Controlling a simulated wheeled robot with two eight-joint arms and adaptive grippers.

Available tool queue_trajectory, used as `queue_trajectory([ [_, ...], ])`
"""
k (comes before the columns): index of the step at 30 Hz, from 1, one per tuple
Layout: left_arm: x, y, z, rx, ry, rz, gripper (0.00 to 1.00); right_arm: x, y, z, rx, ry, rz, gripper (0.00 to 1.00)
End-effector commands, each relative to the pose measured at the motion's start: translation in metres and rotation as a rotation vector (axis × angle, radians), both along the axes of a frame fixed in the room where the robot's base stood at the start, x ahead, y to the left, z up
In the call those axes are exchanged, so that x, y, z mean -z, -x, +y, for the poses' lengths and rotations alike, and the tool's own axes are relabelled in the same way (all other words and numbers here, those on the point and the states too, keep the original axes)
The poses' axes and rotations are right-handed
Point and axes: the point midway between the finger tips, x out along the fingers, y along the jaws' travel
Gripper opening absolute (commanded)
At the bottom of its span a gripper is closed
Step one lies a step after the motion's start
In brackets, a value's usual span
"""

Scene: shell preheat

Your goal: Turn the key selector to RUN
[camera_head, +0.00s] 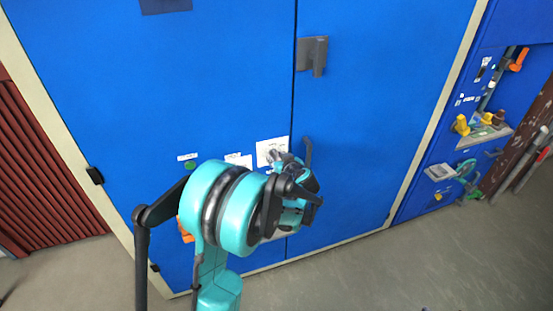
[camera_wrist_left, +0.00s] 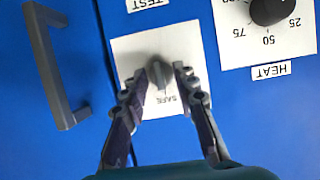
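The key selector (camera_wrist_left: 158,74) is a grey knob on a white plate (camera_wrist_left: 125,52), with a SAFE label that appears upside down in the left wrist view. Its grip bar points roughly down the picture, towards SAFE. No RUN label is visible. My left gripper (camera_wrist_left: 160,70) has its fingers apart, one on each side of the knob; I cannot tell whether they touch it. In the head view, my left gripper (camera_head: 305,186) is in front of the blue cabinet, and the selector's plate (camera_head: 268,146) shows just above it. My right gripper is not in view.
A grey bar handle (camera_wrist_left: 52,75) is left of the selector in the wrist view. A black HEAT dial (camera_wrist_left: 270,8) is on the right. A grey latch (camera_head: 313,55) sits higher on the blue cabinet (camera_head: 380,110). Another panel with yellow parts (camera_head: 461,125) is at the right.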

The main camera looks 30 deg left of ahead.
Motion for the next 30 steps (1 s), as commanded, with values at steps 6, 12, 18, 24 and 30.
queue_trajectory([
  [6, -0.0003, 0.0004, -0.0003, 0.000, 0.000, 0.000, 0.05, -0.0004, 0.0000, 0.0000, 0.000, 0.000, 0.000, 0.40],
  [12, -0.0002, 0.0004, -0.0004, 0.000, 0.001, 0.001, 0.00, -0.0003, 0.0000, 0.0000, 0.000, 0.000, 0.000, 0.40],
  [18, 0.0000, 0.0002, -0.0007, 0.000, -0.011, 0.014, 0.00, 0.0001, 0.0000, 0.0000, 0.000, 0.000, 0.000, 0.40],
  [24, 0.0006, -0.0005, -0.0015, 0.000, -0.060, 0.072, 0.00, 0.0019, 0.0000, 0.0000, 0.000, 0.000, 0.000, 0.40],
  [30, 0.0013, -0.0020, -0.0028, 0.000, -0.157, 0.186, 0.00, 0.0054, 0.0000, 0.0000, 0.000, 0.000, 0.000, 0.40],
])
